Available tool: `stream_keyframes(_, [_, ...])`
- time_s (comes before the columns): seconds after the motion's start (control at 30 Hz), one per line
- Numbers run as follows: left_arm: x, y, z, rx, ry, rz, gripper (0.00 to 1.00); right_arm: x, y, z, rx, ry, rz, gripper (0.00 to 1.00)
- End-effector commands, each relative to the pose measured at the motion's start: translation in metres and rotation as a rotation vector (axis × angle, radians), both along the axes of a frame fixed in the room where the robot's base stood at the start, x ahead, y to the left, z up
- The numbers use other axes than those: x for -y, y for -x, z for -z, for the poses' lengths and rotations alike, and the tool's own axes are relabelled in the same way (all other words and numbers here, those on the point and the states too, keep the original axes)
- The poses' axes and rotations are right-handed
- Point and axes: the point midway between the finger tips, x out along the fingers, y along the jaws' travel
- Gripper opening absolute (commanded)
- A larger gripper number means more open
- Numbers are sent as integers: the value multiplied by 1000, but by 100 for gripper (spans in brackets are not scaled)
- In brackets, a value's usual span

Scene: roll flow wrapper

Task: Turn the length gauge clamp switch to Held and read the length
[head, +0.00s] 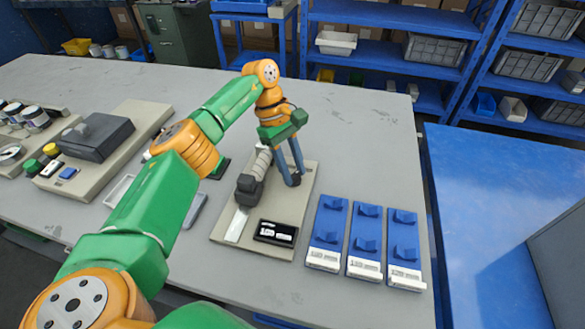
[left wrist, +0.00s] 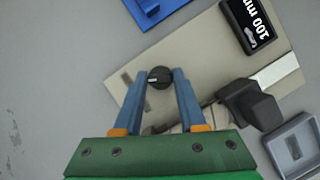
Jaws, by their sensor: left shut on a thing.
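The length gauge (head: 223,222) is a beige board with a dark sliding block (head: 249,187) on a pale rail and a small black display (head: 276,233). In the left wrist view the display (left wrist: 254,25) reads 100 mm. The clamp switch (left wrist: 159,78) is a round black knob with a light pointer mark, on the board's far part. My left gripper (head: 293,179) is down at the board. Its blue fingers (left wrist: 159,75) are shut on the knob from both sides. The fingers largely hide the knob in the head view. My right gripper is not in view.
Several blue holders (head: 365,236) with white labels stand right of the board. A grey tray (left wrist: 297,145) lies beside the board. Left are a beige station (head: 100,145) with a dark box and coloured buttons. Free table lies behind and right of my arm.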

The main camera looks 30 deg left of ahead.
Motion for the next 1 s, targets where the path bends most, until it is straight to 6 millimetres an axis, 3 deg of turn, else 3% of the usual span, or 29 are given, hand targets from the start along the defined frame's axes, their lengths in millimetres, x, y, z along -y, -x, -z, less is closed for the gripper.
stream_keyframes(0.6, [0,-1,0,3,-1,41,0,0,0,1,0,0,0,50])
stream_keyframes(0.63, [0,-1,0,3,-1,41,43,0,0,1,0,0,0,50])
stream_keyframes(0.73, [0,-1,0,2,-1,40,70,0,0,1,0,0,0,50])
stream_keyframes(1.0, [0,0,0,1,-1,41,70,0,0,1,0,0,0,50])
